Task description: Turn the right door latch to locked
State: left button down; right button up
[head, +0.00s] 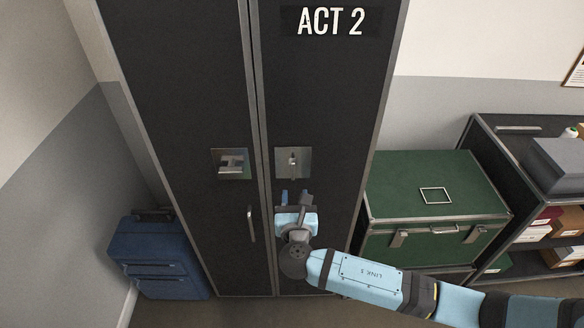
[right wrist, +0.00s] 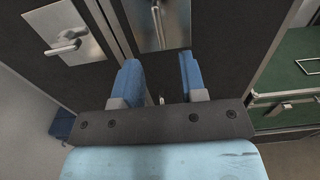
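The tall black wardrobe (head: 185,95) has two closed doors, and the right one (head: 325,95) is marked ACT 2. The right door latch (head: 292,161) is a small metal lever standing upright on a square metal plate. It also shows at the top of the right wrist view (right wrist: 157,14), partly cut off. My right gripper (head: 294,196) is just below that plate, fingers pointing up toward it. In the right wrist view its blue fingers (right wrist: 158,75) are apart with no latch between them. My left gripper is not in view.
The left door has its own latch plate (head: 231,163), lever lying sideways, and a bar handle (head: 251,224). A blue suitcase (head: 158,255) stands at left. A green trunk (head: 432,190) and a dark shelf unit (head: 490,140) stand at right, behind my right arm.

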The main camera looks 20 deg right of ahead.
aim_at(294, 171)
jog(key=p+x, duration=0.1)
jog(key=x, duration=0.9)
jog(key=shift+w+f+p, duration=0.1)
jog(key=shift+w+p, duration=0.05)
jog(key=shift+p, duration=0.2)
jog(key=c, duration=0.6)
